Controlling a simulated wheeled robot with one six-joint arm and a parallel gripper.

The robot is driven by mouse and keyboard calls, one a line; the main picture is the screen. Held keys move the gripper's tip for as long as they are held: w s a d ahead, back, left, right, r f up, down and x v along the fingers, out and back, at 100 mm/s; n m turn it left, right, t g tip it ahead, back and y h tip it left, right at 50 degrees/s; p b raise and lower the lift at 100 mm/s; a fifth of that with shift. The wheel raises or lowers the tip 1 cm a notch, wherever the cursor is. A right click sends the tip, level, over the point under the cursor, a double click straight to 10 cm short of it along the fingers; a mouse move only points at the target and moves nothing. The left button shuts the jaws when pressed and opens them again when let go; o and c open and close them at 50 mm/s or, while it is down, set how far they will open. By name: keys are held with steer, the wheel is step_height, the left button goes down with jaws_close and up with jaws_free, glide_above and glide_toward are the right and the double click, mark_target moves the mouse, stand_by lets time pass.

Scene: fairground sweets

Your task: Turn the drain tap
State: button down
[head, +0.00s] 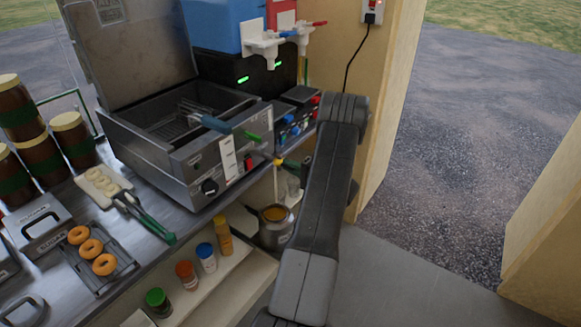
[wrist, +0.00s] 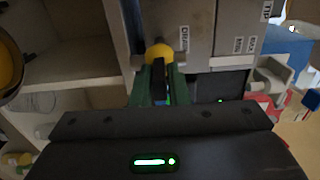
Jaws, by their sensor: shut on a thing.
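The drain tap shows a yellow end (wrist: 158,52) in the wrist view, beside a DRAIN label on the fryer's steel front. My gripper (wrist: 158,78) has its green fingers on both sides of the tap's dark lever and is shut on it. In the head view, a small yellow part of the tap (head: 279,162) shows at the fryer's lower right corner, and my arm hides much of the gripper. The fryer (head: 190,165) stands on the counter with its lid up and a basket in its well.
A metal pot of yellow-brown liquid (head: 275,228) stands below the tap; its rim shows at left in the wrist view. Bottles with coloured caps (head: 206,258) line the lower shelf. Doughnuts (head: 91,247), tongs (head: 150,218) and jars (head: 73,138) occupy the counter. Floor at right is clear.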

steer(key=c, duration=1.4)
jaws_free()
steer(key=shift+c, duration=0.2)
steer(key=shift+d, duration=0.15)
steer(key=b+v, duration=0.2)
steer(key=v, duration=1.1)
steer(key=shift+s+d+b, duration=0.25)
steer(key=shift+b, duration=0.05)
steer(key=p+x, duration=0.2)
steer(key=x, duration=1.2)
steer(key=shift+p, duration=0.3)
